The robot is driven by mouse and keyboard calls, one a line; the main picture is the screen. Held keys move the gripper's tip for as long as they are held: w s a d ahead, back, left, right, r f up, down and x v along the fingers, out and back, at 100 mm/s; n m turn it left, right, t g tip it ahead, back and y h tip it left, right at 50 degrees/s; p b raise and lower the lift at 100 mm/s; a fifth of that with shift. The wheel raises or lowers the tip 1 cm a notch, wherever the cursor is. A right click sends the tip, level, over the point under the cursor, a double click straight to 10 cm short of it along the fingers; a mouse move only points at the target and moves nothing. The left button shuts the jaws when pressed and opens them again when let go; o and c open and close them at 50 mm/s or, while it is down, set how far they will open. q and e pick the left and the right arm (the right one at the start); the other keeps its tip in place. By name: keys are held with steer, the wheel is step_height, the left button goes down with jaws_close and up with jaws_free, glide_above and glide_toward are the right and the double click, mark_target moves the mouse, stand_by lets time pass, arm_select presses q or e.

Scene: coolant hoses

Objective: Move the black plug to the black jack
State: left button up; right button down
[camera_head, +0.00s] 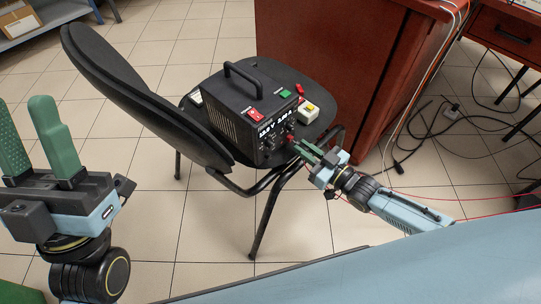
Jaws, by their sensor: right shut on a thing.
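A black power supply box (235,105) with a top handle sits on a chair seat. Its front panel, with a display (274,127) and small red and black fittings, faces the lower right. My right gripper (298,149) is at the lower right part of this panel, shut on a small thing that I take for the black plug. The plug and the black jack are too small and too covered by the fingers to tell apart, so I cannot see whether they touch. My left gripper (22,102) is open and empty at the left edge, far from the box.
The black chair's backrest (125,80) rises left of the box. A small white and yellow box (307,112) sits on the seat to its right. A reddish wooden desk (345,45) stands behind. Cables (430,130) lie on the tiled floor at right. A light-blue surface (420,270) fills the lower right.

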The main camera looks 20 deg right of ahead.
steer(key=shift+p+v, duration=0.8)
steer(key=shift+v, duration=1.4)
steer(key=shift+s, duration=0.1)
steer(key=s+a+p, duration=0.4)
steer(key=s+a, duration=0.1)
steer(key=a, duration=0.1)
steer(key=shift+a+b+x, duration=0.15)
steer(key=shift+b+x, duration=0.3)
steer(key=shift+x, duration=0.95)
steer(key=shift+a+b+x, duration=0.15)
steer(key=shift+b+x, duration=0.3)
steer(key=shift+x, duration=1)
steer(key=shift+w+a, duration=0.15)
steer(key=shift+w+a, duration=0.3)
steer(key=shift+w, duration=0.15)
